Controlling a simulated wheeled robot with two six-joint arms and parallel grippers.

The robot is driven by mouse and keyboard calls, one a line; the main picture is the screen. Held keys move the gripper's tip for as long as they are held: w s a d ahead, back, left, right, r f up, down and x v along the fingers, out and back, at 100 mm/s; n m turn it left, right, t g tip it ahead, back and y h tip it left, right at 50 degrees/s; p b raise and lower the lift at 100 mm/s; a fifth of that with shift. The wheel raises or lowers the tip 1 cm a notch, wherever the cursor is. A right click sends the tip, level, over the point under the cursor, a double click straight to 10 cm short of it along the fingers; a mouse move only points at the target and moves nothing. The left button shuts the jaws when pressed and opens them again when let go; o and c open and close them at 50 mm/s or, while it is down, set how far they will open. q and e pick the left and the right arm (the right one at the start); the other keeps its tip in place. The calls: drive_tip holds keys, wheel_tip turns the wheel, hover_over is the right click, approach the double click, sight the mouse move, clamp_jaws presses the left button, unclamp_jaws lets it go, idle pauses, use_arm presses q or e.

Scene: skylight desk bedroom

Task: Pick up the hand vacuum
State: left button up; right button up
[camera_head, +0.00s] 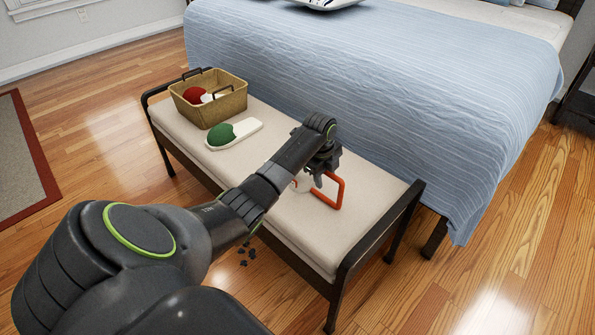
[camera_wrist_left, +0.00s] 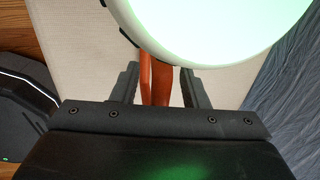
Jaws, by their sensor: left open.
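The hand vacuum appears to be the thing with an orange loop handle (camera_head: 339,191) and a pale body (camera_head: 302,183), on the bench under my left gripper (camera_head: 318,172). My arm and gripper hide part of it. In the left wrist view, the orange handle (camera_wrist_left: 158,76) lies between the two open fingers of my left gripper (camera_wrist_left: 159,84). A gap shows on its right side; on the left I cannot tell whether a finger touches it. A large pale round part (camera_wrist_left: 215,25) fills the top of that view. My right gripper is not in view.
The cushioned bench (camera_head: 373,206) has dark raised end frames. A wicker basket (camera_head: 222,108) holding a red and white thing (camera_head: 194,95) stands at its far left. A green and white thing (camera_head: 222,134) lies beside it. The blue-covered bed (camera_head: 400,80) is behind.

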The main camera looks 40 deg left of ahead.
use_arm(q)
drive_tip(key=shift+c, duration=0.4)
clamp_jaws()
drive_tip(key=shift+r, duration=0.1)
